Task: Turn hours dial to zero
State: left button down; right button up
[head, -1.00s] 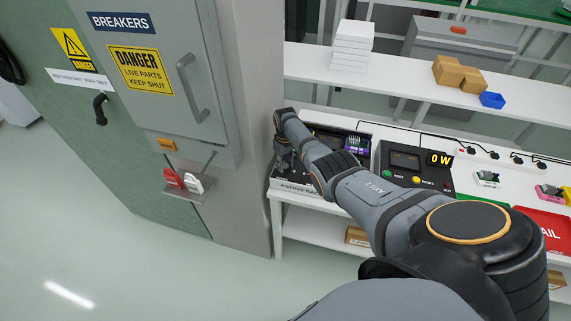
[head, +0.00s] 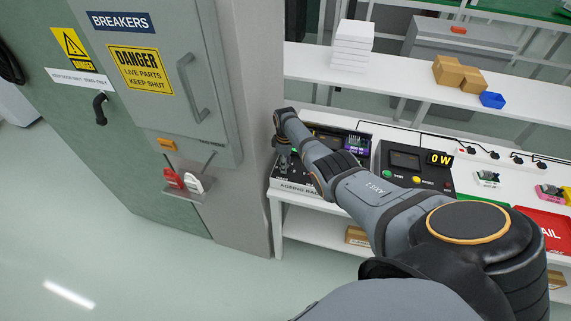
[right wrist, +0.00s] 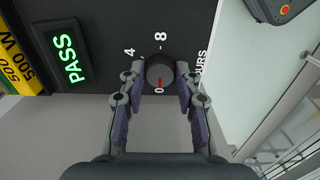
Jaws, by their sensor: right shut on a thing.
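The hours dial (right wrist: 158,66) is a round dark knob on a black panel, seen in the right wrist view. Its red pointer mark lies at the printed 0. The numbers 4 and 8 and the partly covered word HOURS stand around it. My right gripper (right wrist: 160,88) is shut on the dial, one finger on each side. In the head view my right gripper (head: 284,160) reaches down over the left end of the ageing rack (head: 300,187); the dial is hidden there. My left gripper is not in view.
A lit green PASS sign (right wrist: 68,50) sits beside the dial. A grey breaker cabinet (head: 160,110) stands close left of the rack. A black meter unit (head: 405,160) reading 0 W stands to the right on the white bench. A shelf with boxes (head: 455,72) runs behind.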

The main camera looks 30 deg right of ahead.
dwell(0.4)
jog(key=o, duration=1.2)
jog(key=shift+c, duration=0.2)
jog(key=shift+r, duration=0.1)
notch_tip(320, 180, up, 12)
jog(key=shift+f, duration=0.2)
